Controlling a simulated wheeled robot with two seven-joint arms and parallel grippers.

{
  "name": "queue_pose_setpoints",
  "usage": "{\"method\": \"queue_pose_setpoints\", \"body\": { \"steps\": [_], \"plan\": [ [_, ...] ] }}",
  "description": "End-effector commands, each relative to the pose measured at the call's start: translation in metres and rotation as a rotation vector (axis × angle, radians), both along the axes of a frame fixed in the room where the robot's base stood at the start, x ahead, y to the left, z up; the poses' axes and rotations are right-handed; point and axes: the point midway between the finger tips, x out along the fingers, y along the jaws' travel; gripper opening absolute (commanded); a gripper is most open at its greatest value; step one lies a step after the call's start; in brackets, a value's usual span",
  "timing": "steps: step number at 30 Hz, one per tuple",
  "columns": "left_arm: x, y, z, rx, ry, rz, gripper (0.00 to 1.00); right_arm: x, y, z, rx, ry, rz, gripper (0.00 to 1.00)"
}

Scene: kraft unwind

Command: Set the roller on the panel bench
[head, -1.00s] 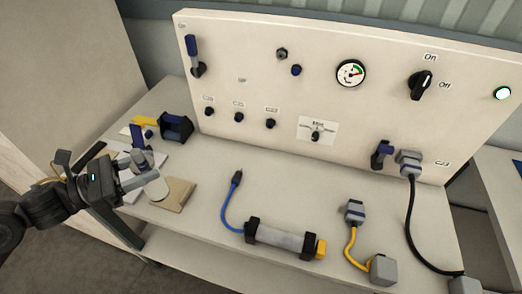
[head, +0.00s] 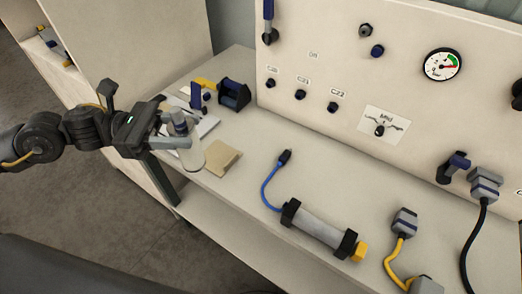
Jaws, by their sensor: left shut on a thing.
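My left gripper (head: 172,130) is shut on what looks like the roller, a pale cylinder (head: 190,154) with a grey-blue upper part. The roller hangs nearly upright, its lower end by the front left edge of the panel bench (head: 228,190). I cannot tell whether that end touches the bench top. It stands just left of a tan card (head: 220,159) and in front of white sheets that it partly hides. My right gripper is not in view.
A dark blue holder (head: 234,95) and a yellow tool (head: 204,83) lie behind. A black-ended cylinder (head: 318,228) with a blue cable lies at the front, beside a grey connector (head: 404,223) with yellow cable. The upright panel (head: 345,75) bounds the back. Bench middle is clear.

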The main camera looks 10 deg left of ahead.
Motion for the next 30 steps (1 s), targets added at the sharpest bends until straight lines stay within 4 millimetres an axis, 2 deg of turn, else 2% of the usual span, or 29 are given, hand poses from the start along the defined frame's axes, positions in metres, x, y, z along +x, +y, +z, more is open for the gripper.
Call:
{"method": "queue_pose_setpoints", "body": {
  "steps": [1,8,12,18,26,30],
  "plan": [
    [0.004,-0.011,0.005,-0.01,-0.006,-0.005,0.1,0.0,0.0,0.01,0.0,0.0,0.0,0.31],
    [0.025,-0.065,-0.019,-0.008,0.0,-0.005,0.1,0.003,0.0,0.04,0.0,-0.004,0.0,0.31],
    [0.034,-0.087,-0.049,-0.003,0.002,-0.003,0.1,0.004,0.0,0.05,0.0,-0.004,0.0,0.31],
    [0.041,-0.104,-0.075,-0.002,-0.001,-0.002,0.1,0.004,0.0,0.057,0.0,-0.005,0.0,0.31],
    [0.044,-0.109,-0.083,-0.001,-0.002,-0.001,0.1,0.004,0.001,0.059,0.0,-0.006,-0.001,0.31],
    [0.046,-0.115,-0.097,0.0,0.004,0.001,0.1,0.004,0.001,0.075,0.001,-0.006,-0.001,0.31]
  ]
}}
